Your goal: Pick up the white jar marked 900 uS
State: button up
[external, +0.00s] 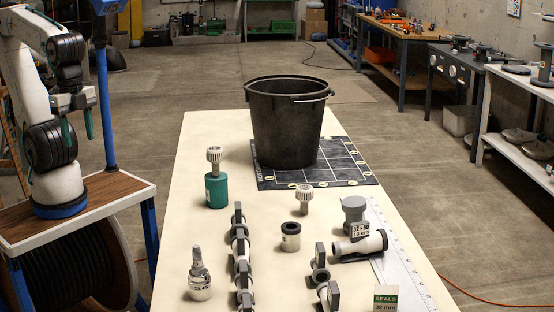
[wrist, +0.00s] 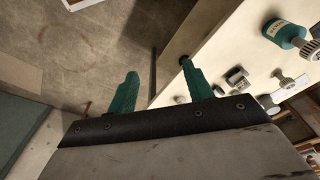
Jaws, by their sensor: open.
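Two small white jars stand on the cream table. One white jar (external: 200,288) at the front left has a grey metal fitting on top and a dark marking too small to read. The other white jar (external: 290,241), near the middle, has a dark top and a label I cannot read either. I cannot tell which is marked 900 uS. My gripper (external: 77,127) is raised left of the table, over the wood-topped stand, far from both jars. In the wrist view, its teal fingers (wrist: 159,76) are apart with nothing between them.
A teal jar (external: 216,191) with a ribbed knob stands behind the white jars. A large black bucket (external: 285,125) stands on a dark gridded mat (external: 345,165). Grey-and-white pipe pieces (external: 241,255), a ruler (external: 405,265) and a SEALS card (external: 385,299) crowd the front.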

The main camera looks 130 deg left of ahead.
jog(key=shift+o, duration=1)
